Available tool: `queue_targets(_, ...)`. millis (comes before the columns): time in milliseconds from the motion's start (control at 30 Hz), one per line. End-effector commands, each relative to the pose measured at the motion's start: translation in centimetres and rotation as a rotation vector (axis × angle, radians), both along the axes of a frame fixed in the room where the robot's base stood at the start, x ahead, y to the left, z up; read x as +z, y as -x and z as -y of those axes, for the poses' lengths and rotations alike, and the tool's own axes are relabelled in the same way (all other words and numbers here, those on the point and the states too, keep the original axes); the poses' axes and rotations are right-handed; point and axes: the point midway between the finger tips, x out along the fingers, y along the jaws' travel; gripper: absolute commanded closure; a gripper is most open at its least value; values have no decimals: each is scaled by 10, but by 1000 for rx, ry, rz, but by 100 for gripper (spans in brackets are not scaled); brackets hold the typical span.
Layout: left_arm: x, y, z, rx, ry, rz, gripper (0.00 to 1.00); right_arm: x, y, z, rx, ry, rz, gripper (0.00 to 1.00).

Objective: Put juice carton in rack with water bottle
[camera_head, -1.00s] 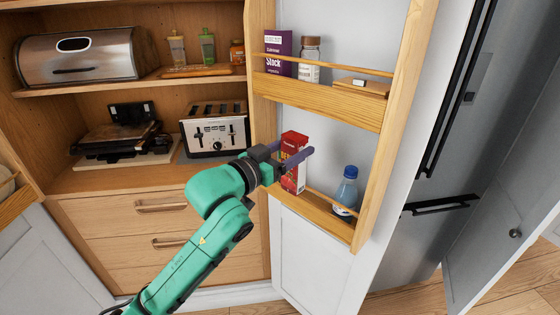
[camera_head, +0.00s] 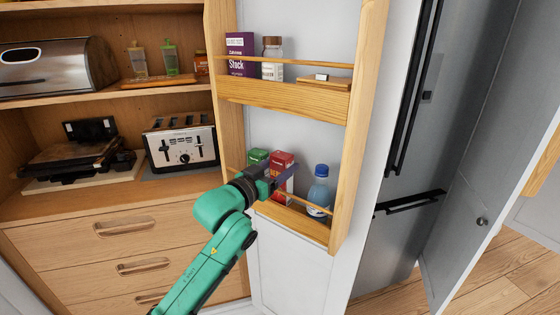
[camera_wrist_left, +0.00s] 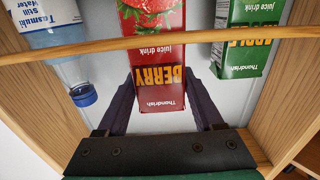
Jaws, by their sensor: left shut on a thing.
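The red berry juice carton (camera_head: 283,160) stands upright in the lower door rack (camera_head: 296,221), beside the water bottle (camera_head: 318,188). In the left wrist view the rack's rail (camera_wrist_left: 160,45) crosses in front of the carton (camera_wrist_left: 158,83). My left gripper (camera_head: 281,181) is shut on this carton, one dark finger on each side. The clear water bottle with a blue cap stands to the carton's right in the head view; it appears upside down in the wrist view (camera_wrist_left: 62,55). The carton's base is hidden in the head view. My right gripper is not in view.
A green apple juice carton (camera_head: 257,157) stands left of the red one in the same rack. The upper rack (camera_head: 285,97) holds a purple stock box (camera_head: 240,53) and a jar (camera_head: 272,58). A toaster (camera_head: 182,145) stands on the cupboard counter.

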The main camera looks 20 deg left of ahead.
Motion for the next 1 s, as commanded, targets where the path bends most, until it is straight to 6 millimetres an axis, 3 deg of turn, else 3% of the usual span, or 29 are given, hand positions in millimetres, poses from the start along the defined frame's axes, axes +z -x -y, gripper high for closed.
queue_targets(167,-14,0,0,0,1,5,100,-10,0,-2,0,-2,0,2)
queue_targets(1000,-24,0,0,0,0,3,100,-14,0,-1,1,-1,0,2)
